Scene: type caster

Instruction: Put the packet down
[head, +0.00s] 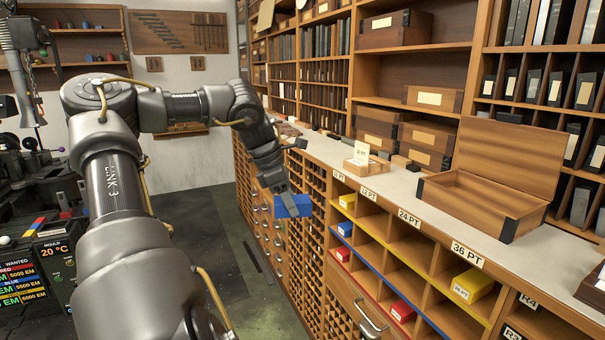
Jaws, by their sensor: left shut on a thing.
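A blue packet (293,207) is in my left gripper (287,194), which is shut on it. The packet hangs over the floor, in front of the left part of the cabinet. The open cubby rack (428,268) is to its right, with size labels along its top edge and yellow, blue and red strips on its rows. It holds yellow packets (472,285) in the top row, a blue packet (345,228) in the second row and red packets (402,311) lower down. My right gripper is out of view.
An open wooden box (487,203) and a small card box (366,166) stand on the pale counter (395,184). A drawer handle (371,318) sticks out below the cubbies. A console with a lit screen (20,279) stands at the left. The floor between is clear.

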